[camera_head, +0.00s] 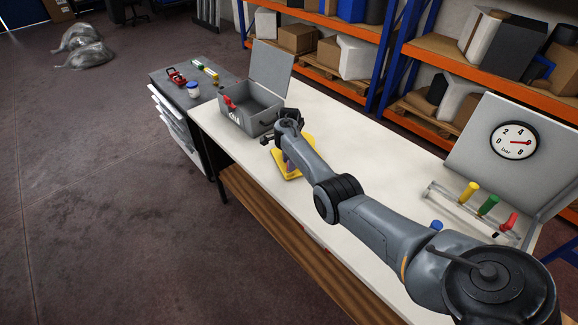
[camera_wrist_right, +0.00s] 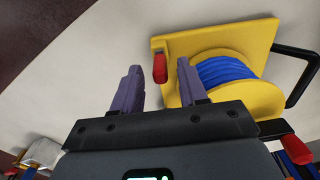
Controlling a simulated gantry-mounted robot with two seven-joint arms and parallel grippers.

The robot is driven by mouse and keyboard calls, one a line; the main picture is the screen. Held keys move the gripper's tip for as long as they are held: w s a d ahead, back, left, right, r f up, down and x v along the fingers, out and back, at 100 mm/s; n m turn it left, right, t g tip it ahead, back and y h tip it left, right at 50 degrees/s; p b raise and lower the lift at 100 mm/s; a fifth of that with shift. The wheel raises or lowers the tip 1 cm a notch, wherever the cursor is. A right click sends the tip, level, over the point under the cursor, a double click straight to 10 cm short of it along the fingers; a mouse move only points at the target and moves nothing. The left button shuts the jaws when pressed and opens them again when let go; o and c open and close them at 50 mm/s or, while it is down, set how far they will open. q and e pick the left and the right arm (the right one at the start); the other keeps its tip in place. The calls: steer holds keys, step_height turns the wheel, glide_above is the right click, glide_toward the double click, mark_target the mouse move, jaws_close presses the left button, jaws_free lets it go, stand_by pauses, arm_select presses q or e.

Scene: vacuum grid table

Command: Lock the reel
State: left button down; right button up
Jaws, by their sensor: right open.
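The reel is a yellow stand and spool (camera_wrist_right: 178,50) wound with blue line (camera_wrist_right: 225,75). In the head view the yellow reel (camera_head: 308,144) sits on the white table, mostly hidden by my right arm. A red knob (camera_wrist_right: 160,67) stands at the reel's edge, and a black bent handle (camera_wrist_right: 305,72) sticks out on the other side. My right gripper (camera_wrist_right: 158,70) is open, its purple-grey fingers on either side of the red knob in the wrist view. I cannot tell whether they touch it. My left gripper is not in view.
An open grey toolbox (camera_head: 262,100) with a red handle stands beyond the reel. A grey panel with a pressure gauge (camera_head: 514,140) and yellow, green and red handles stands at the right. A dark cabinet (camera_head: 200,100) holds small items.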

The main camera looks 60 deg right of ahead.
steer(key=shift+f, duration=0.9)
